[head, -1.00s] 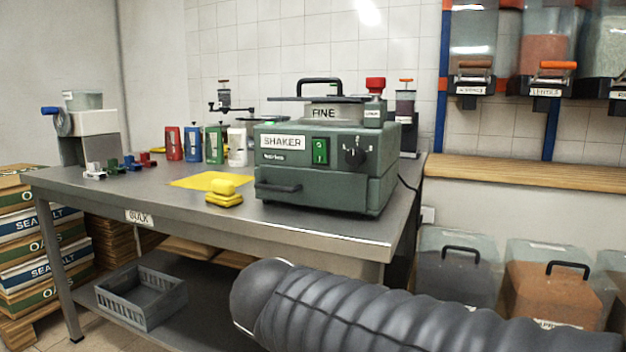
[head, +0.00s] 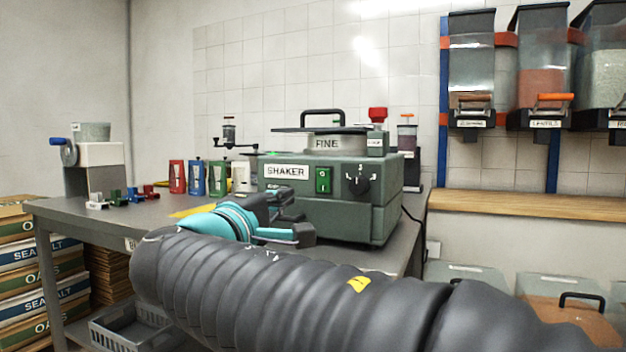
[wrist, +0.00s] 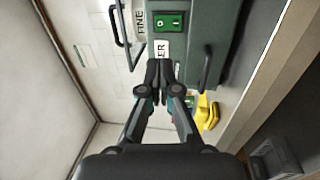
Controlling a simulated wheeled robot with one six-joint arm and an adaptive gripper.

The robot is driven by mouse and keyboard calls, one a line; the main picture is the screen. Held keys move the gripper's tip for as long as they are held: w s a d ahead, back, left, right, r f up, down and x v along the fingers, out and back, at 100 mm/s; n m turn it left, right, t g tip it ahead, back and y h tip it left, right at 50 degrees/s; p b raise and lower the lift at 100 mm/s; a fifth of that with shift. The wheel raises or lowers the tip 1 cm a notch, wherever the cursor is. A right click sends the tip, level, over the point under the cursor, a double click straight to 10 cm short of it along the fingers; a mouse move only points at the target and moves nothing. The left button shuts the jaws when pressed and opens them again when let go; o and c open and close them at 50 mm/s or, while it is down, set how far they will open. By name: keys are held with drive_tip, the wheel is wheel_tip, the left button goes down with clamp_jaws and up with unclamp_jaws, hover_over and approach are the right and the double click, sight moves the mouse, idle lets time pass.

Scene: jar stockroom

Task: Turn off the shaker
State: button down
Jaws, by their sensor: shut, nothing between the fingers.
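The shaker (head: 335,218) is a green-grey box on the metal table, with a white SHAKER label (head: 286,171), a green rocker switch (head: 323,180) and a black dial (head: 357,180) on its front. The switch (wrist: 170,22) is also near the top of the wrist view, its face green; I cannot tell which side is pressed. My gripper (head: 287,200) is at the front left of the shaker, shut and empty. In the wrist view its fingertips (wrist: 158,72) overlap the label area, below the switch in the picture; contact is unclear.
A FINE sieve (head: 325,142) with a handled lid sits on top of the shaker. A yellow item (wrist: 211,115) lies beside it. Red, blue, green and white tins stand to the left. Dispensers (head: 540,70) hang at right.

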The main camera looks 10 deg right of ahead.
sight(321, 174)
drive_tip(key=shift+d, duration=0.1)
drive_tip(key=x, duration=1.4)
drive_tip(key=shift+f, duration=0.1)
drive_tip(key=shift+p, duration=0.4)
